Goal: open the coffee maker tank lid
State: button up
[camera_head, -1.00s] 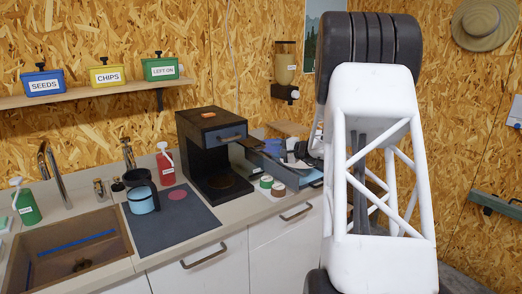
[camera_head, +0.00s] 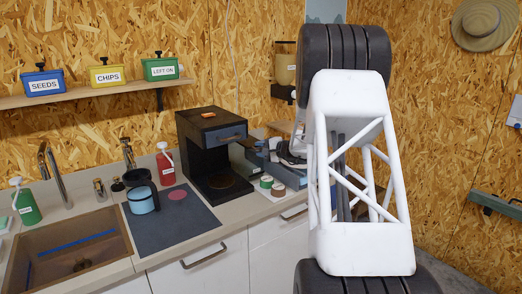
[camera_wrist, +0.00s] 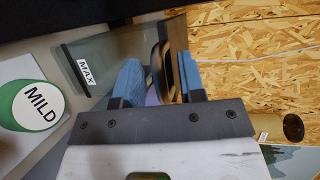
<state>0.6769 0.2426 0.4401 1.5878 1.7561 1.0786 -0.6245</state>
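The black coffee maker (camera_head: 212,150) stands on the counter to the right of the dark mat, with a small orange piece (camera_head: 208,114) on its top. In the wrist view a dark, see-through tank wall with a MAX label (camera_wrist: 87,70) lies at the upper left, close to my gripper. I cannot make out the tank lid or its state. My gripper (camera_wrist: 160,80) is open, its two blue fingers apart. Blurred brown and purple shapes show between them; I cannot tell whether they touch. In the head view my arm hides most of the gripper, right of the coffee maker.
A blue tray (camera_head: 283,171) is behind two small cans on the counter. A dark mat (camera_head: 185,222) holds a light blue mug (camera_head: 142,200). A tan dispenser (camera_wrist: 270,125) is to the right.

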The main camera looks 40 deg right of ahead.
grip_shut()
dwell(0.5)
